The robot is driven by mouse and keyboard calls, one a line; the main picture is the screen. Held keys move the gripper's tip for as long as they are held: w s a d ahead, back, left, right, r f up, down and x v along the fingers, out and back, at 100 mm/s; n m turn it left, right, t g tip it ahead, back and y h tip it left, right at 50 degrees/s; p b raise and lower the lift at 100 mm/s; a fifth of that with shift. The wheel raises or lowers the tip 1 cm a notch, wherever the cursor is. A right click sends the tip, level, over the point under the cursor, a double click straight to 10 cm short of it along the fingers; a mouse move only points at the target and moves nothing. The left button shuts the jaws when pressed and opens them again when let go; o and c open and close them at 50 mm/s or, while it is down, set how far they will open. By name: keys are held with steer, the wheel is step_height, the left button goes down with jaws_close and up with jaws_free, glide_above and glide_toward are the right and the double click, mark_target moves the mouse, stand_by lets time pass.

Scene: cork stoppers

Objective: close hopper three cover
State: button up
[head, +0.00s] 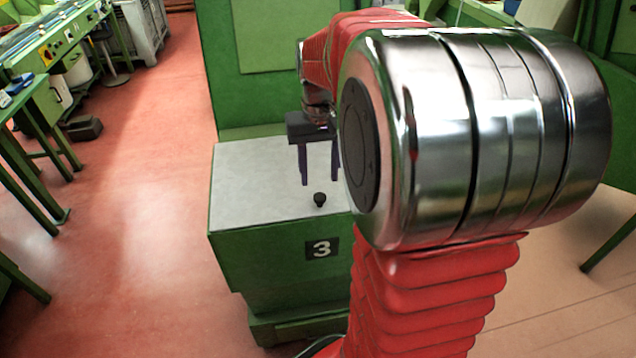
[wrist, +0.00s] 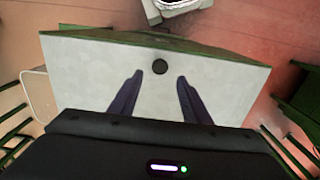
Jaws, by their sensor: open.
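Hopper three (head: 270,275) is a green box with a white number 3 on a dark plate on its front. A pale grey flat cover (head: 250,180) lies across its top, with a small black knob (head: 320,199) near the front edge. In the wrist view the cover (wrist: 85,75) fills the middle, and the knob (wrist: 160,66) stands just beyond my fingertips, centred between them. My gripper (head: 319,182) points down above the cover, behind the knob, open and empty; its two dark fingers also show in the wrist view (wrist: 158,78). My arm hides the cover's right part.
A tall green panel (head: 265,65) rises behind the hopper. Red floor (head: 140,180) is open to the left. A green workbench (head: 50,40) stands at the far left, with a grey bin (head: 140,30) beside it.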

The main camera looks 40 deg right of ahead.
mark_target(319, 195)
steer(key=shift+f, duration=1.85)
steer(key=shift+c, duration=0.3)
jaws_close()
steer(key=shift+o, duration=0.3)
jaws_free()
